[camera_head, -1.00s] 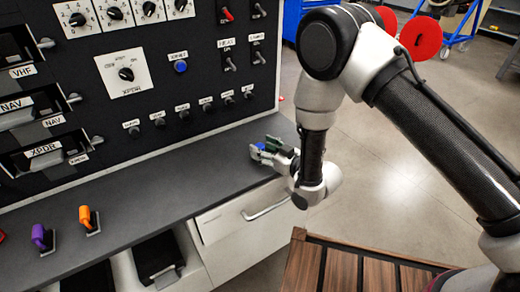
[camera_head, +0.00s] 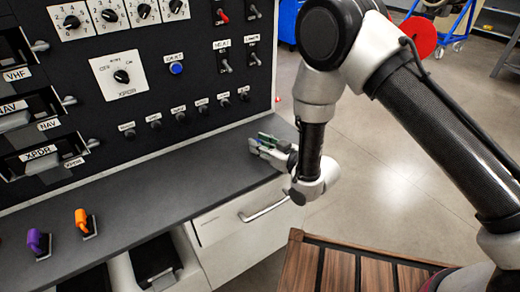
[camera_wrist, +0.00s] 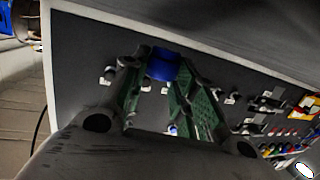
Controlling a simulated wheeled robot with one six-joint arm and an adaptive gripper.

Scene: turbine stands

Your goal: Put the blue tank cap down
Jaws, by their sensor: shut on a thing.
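The blue tank cap (camera_wrist: 163,64) is between the fingertips of my gripper in the wrist view. My gripper (camera_wrist: 160,75) is shut on it, with a green-padded finger on each side. In the head view my gripper (camera_head: 259,144) is at the right end of the dark console ledge (camera_head: 140,215), pointing left. The cap cannot be made out there, and I cannot tell whether it touches the ledge.
A purple lever (camera_head: 38,241) and an orange lever (camera_head: 83,222) stand on the ledge at the left. The switch panel (camera_head: 120,105) rises behind the ledge. A drawer (camera_head: 240,215) is below it. The ledge between levers and gripper is clear.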

